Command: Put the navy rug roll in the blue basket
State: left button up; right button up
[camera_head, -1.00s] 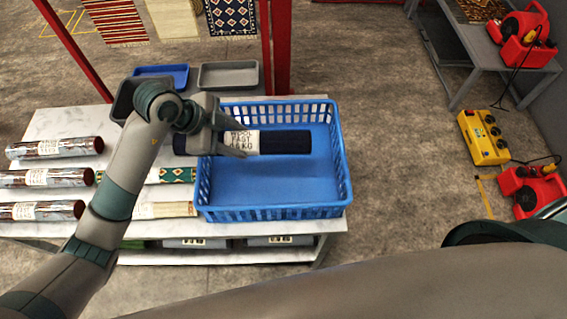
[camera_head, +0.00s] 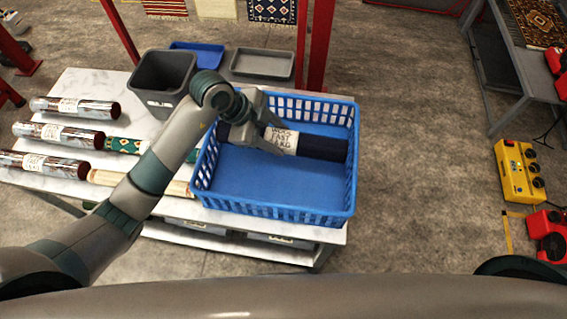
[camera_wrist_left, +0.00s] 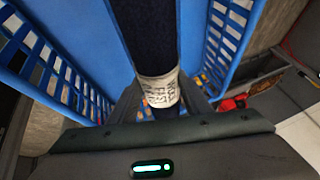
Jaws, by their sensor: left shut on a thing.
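The navy rug roll (camera_head: 322,147) is dark with a white printed label band. It lies lengthwise across the far half of the blue basket (camera_head: 270,208), inside its outline. I cannot tell whether it touches the basket floor. My left gripper (camera_head: 279,139) is shut on the roll at its label, and the gripper hides part of the roll's left half. In the left wrist view the roll (camera_wrist_left: 150,35) runs between the fingers, with the label (camera_wrist_left: 160,88) at the grip and the basket's slotted walls (camera_wrist_left: 228,35) on both sides. My right gripper is not in view.
The basket stands on a marble-topped table (camera_head: 92,84). Left of it lie several other rolls, including silvery ones (camera_head: 75,107), a green patterned one (camera_head: 123,146) and a cream one (camera_head: 180,188). A dark bin (camera_head: 160,80) and shallow grey tray (camera_head: 262,64) stand behind. The basket's near half is empty.

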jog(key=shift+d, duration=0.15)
pick_arm(q)
jog(key=shift+f, duration=0.35)
jog(key=p, duration=0.1)
send_over(278, 165)
notch_tip(278, 165, down, 4)
jog(key=shift+f, duration=0.7)
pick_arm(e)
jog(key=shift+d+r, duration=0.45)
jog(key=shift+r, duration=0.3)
pick_arm(q)
jog(key=shift+f+p, duration=0.15)
jog(key=shift+p, duration=0.15)
notch_tip(278, 165, down, 3)
jog(key=shift+r+p, duration=0.2)
jog(key=shift+p, duration=0.15)
jog(key=shift+f, duration=0.4)
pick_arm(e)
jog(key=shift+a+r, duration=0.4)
